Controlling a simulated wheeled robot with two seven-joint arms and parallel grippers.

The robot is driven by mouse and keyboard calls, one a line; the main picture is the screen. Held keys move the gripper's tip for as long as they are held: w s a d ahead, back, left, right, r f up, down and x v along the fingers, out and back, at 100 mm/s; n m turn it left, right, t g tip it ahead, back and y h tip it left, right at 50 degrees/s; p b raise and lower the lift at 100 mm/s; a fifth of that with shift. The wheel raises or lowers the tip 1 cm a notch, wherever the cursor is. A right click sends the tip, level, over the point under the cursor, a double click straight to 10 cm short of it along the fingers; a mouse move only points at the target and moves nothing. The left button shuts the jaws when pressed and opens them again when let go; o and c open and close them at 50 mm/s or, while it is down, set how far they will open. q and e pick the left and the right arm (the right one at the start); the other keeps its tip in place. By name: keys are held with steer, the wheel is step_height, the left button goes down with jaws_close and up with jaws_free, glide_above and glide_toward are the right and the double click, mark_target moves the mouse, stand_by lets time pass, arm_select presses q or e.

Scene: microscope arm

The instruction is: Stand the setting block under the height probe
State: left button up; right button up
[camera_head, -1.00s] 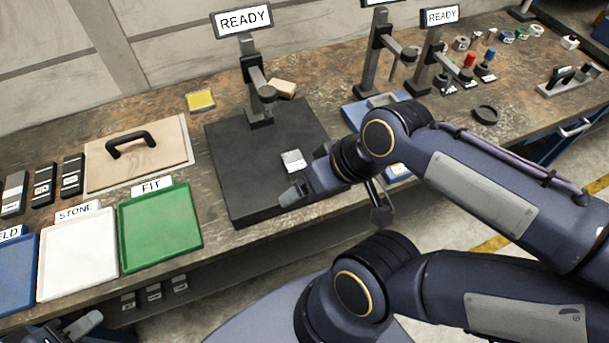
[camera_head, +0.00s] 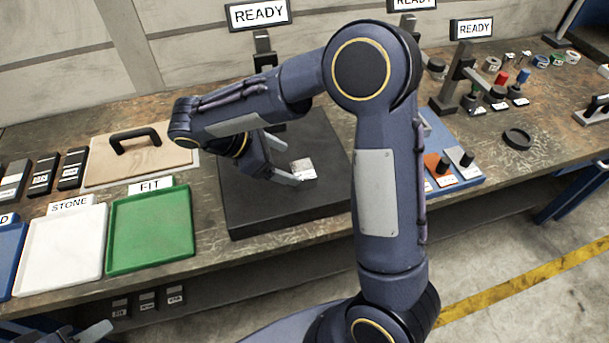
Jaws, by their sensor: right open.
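A small silvery block (camera_head: 303,169), which looks like the setting block, sits on the dark base plate (camera_head: 272,213). My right gripper (camera_head: 290,164) is open and low over the plate, just left of the block, with its fingertips close to it. I cannot tell whether they touch. The height probe's stand shows only its top (camera_head: 263,45) under a READY sign (camera_head: 259,13); my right arm hides the probe. A piece of my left gripper (camera_head: 92,334) shows at the bottom left edge; its jaws cannot be made out.
A green FIT tray (camera_head: 150,262), a white STONE tray (camera_head: 62,285) and a blue tray lie to the left. Behind them is a board with a black handle (camera_head: 135,141). Another READY stand (camera_head: 458,75) and a blue base with knobs (camera_head: 465,178) are at the right.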

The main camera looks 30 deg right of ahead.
mark_target(302, 169)
steer(key=x, duration=0.7)
steer(key=shift+f, duration=0.15)
steer(key=shift+w, duration=0.1)
jaws_close()
